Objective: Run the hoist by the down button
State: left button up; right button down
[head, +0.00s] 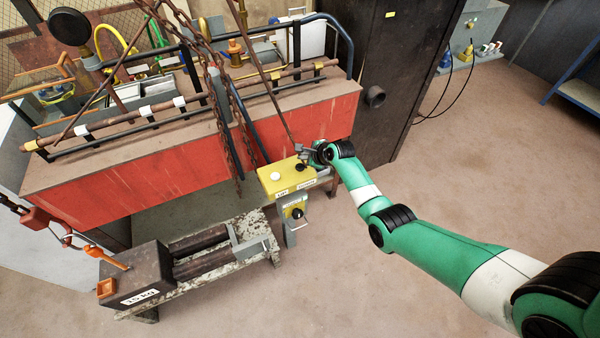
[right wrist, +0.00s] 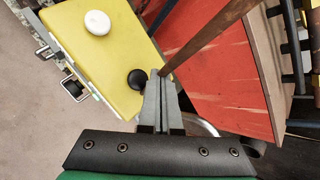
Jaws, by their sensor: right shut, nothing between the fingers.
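A yellow control box (head: 288,180) stands on a bracket in front of the red trough, with a white button (head: 275,175) and a black button. Each button has a small white label, hard to read. In the right wrist view the box (right wrist: 90,60) shows the white button (right wrist: 97,22) and the black button (right wrist: 138,79). My right gripper (right wrist: 159,74) is shut and empty, its fingertips just beside the black button; I cannot tell whether they touch it. It also shows in the head view (head: 308,154). My left gripper is out of view.
Rusty chains (head: 232,120) hang in front of the red trough (head: 130,175). A dark weight block (head: 138,272) with an orange hook sits on a worn bench at the lower left. A small switch box (head: 295,212) hangs below the yellow box. The floor at right is clear.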

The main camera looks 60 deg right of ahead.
aim_at(298, 163)
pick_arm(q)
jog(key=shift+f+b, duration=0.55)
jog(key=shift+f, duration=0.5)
pick_arm(e)
jog(key=shift+f, duration=1.3)
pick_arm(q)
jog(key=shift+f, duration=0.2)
pick_arm(e)
jog(key=shift+f, duration=0.35)
pick_arm(q)
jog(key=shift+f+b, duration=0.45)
jog(key=shift+b, duration=0.2)
pick_arm(e)
jog(key=shift+f, duration=0.55)
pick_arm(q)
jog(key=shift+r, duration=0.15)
pick_arm(e)
jog(key=shift+r, duration=0.1)
pick_arm(q)
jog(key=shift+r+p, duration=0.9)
jog(key=shift+p, duration=0.1)
pick_arm(e)
jog(key=shift+r, duration=0.85)
notch_tip(298, 163, up, 5)
jog(key=p, duration=0.5)
jog(key=shift+r, duration=0.1)
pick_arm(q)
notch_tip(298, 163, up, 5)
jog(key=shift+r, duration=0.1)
